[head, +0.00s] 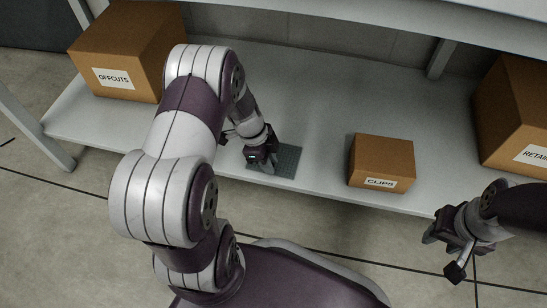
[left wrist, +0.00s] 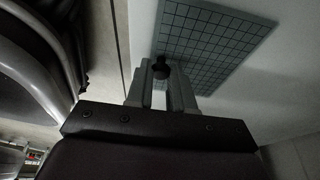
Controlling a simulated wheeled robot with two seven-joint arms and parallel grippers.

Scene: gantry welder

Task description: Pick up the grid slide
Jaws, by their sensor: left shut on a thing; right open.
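The grid slide (head: 288,160), a thin grey-green plate with a dark square grid, is at the front edge of the pale shelf, between two cardboard boxes. In the left wrist view the grid slide (left wrist: 215,42) has a dark knob (left wrist: 161,68) near its edge. My left gripper (head: 264,162) is over the slide's left part. Its fingers (left wrist: 160,84) are closed around the knob. I cannot tell whether the plate is resting on the shelf or slightly raised. My right gripper (head: 442,250) is open and empty, in front of the shelf at the right.
A box labelled OFFCUTS (head: 130,45) stands on the shelf (head: 315,100) at the left. A smaller CLIPS box (head: 382,160) stands right of the slide, and another labelled box (head: 515,115) is farther right. An upper shelf (head: 400,22) overhangs the back. The shelf behind the slide is clear.

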